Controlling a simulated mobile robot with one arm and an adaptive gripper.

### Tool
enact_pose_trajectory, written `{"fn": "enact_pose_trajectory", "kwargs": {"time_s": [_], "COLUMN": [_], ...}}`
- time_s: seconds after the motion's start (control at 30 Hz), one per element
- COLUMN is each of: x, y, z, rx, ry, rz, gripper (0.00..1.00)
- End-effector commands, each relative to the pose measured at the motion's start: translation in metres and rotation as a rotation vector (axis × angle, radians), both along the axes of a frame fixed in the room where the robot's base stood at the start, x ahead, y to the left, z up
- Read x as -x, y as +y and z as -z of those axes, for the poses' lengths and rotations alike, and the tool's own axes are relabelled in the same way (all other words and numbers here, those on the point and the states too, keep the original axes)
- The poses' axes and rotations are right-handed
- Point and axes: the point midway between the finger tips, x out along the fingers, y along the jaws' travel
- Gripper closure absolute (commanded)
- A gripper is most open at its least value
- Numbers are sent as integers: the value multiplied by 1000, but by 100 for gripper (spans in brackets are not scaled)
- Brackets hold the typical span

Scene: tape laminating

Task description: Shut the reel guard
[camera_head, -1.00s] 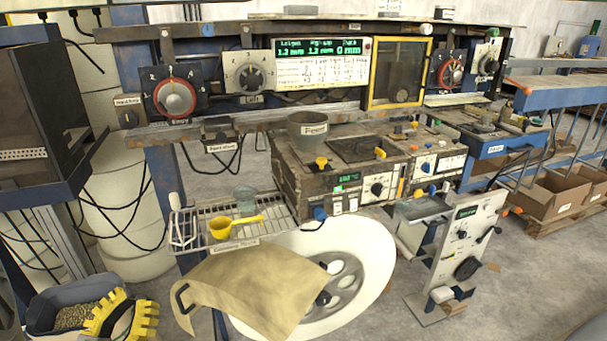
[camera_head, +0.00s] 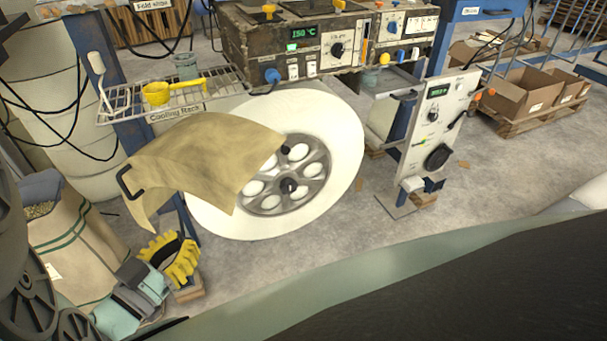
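The reel guard looks to be the tan curved panel (camera_head: 205,165) with a black handle (camera_head: 127,183) at its left edge. It stands out over the left part of the large white reel (camera_head: 335,150). The reel's grey spoked hub (camera_head: 290,185) and its right side are uncovered. The guard's left corner hangs down free, and whatever joins it to the machine is hidden. I see no gripper fingertips; large dark and pale green parts fill the near foreground, some probably mine. Nothing is seen touching the guard.
A wire cooling rack (camera_head: 185,100) with a yellow scoop (camera_head: 172,90) is above the guard. A control panel (camera_head: 440,125) stands right of the reel. A sack (camera_head: 75,235) and a yellow toothed part (camera_head: 182,262) are at lower left. Some floor right of the reel is clear.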

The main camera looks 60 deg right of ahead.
Motion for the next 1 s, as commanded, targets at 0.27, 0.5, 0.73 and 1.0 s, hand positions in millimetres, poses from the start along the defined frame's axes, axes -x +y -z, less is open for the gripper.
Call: {"fn": "enact_pose_trajectory", "kwargs": {"time_s": [0.27, 0.5, 0.73, 1.0], "x": [-6, -11, -14, -14], "y": [-60, -97, -110, -111], "z": [-2, -1, 0, 0], "rx": [5, 3, 1, 1], "ry": [-3, -1, 1, 0], "rz": [11, 8, 4, 5], "gripper": [100, 100, 100, 100]}}
